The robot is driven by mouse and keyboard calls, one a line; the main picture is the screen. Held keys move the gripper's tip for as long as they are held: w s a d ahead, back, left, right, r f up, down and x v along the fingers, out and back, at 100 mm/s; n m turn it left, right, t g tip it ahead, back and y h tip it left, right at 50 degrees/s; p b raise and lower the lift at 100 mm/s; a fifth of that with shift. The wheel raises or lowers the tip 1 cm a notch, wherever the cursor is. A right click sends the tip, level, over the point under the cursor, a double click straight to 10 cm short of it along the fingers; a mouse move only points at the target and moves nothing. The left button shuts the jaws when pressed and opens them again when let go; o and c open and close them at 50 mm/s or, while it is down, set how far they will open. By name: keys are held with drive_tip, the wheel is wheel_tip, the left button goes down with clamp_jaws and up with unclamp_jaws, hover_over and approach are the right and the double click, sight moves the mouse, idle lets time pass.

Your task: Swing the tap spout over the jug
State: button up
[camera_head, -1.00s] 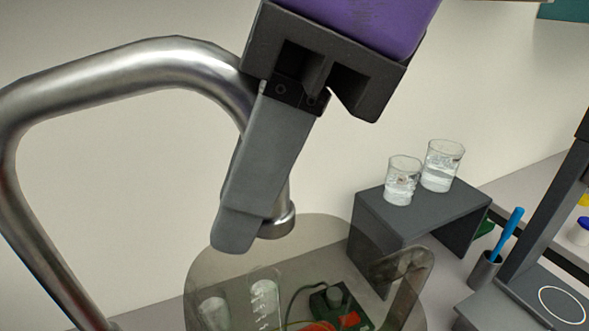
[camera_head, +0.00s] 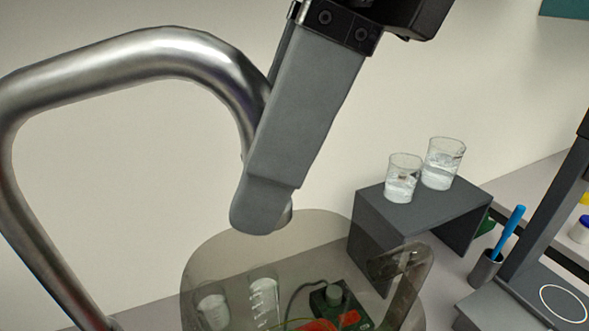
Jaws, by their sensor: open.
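The tap spout (camera_head: 150,55) is a thick shiny metal gooseneck that rises at the left and arches over to the right. Its nozzle end (camera_head: 287,212) hangs above the jug's rim and is mostly hidden behind my gripper. The jug (camera_head: 225,262) is a large see-through grey-brown vessel with a handle at the right, at the bottom centre. My gripper (camera_head: 262,215) comes down from the top, with a grey finger in front of the spout's downward end. Only one finger shows clearly; whether it touches the spout I cannot tell.
A blue-handled tool (camera_head: 510,232) stands in a small cup. A dark stand (camera_head: 550,200) is at the right edge. Small glassware and a green circuit board show through the jug.

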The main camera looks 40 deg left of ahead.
drive_tip(key=v, duration=0.5)
drive_tip(key=shift+w+r, duration=0.1)
drive_tip(key=shift+r, duration=0.05)
drive_tip(key=shift+w+d, duration=0.1)
idle(0.3)
